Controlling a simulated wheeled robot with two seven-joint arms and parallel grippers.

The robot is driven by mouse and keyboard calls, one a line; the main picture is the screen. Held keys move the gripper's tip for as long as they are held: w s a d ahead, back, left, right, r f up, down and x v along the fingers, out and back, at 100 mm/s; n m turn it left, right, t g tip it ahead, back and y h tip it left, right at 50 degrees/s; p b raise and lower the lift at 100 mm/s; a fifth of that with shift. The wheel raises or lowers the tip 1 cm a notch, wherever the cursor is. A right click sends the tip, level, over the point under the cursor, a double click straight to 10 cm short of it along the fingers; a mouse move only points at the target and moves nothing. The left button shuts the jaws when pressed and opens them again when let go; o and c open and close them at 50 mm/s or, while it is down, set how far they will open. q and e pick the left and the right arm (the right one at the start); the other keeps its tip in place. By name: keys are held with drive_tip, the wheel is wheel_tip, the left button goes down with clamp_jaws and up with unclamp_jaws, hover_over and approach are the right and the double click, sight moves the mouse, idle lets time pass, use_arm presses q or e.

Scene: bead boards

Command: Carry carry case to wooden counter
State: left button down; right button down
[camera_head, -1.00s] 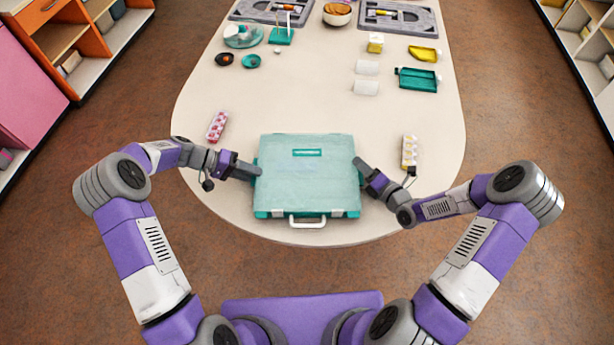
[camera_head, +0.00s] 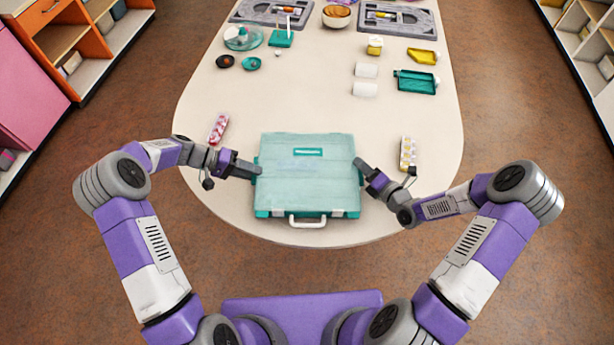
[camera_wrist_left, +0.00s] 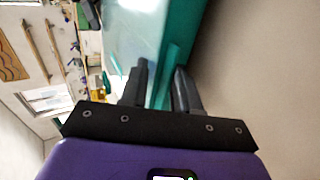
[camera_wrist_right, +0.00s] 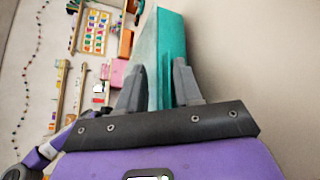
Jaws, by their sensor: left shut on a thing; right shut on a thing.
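The teal carry case (camera_head: 305,180) is closed and lies flat at the near end of the pale table, its white handle (camera_head: 307,220) toward me. It also shows in the left wrist view (camera_wrist_left: 180,40) and the right wrist view (camera_wrist_right: 172,45). My left gripper (camera_head: 256,170) is shut on its left side edge. In the left wrist view the fingers (camera_wrist_left: 160,85) sit on both sides of the edge. My right gripper (camera_head: 360,165) is shut on its right side edge, and the right wrist view shows its fingers (camera_wrist_right: 160,85) around it. I cannot tell whether the case is lifted.
The pale table (camera_head: 300,105) has a strip of pink beads (camera_head: 218,129) at left and a yellow-and-white strip (camera_head: 408,153) at right. A teal tray (camera_head: 416,82), white rolls and bowls stand farther back. Shelves (camera_head: 75,40) line both sides of the brown floor (camera_head: 110,130).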

drive_tip(key=shift+a+r+p, duration=0.15)
drive_tip(key=shift+r+p, duration=1.2)
drive_tip(key=shift+r, duration=0.45)
drive_tip(key=shift+w+a, duration=0.15)
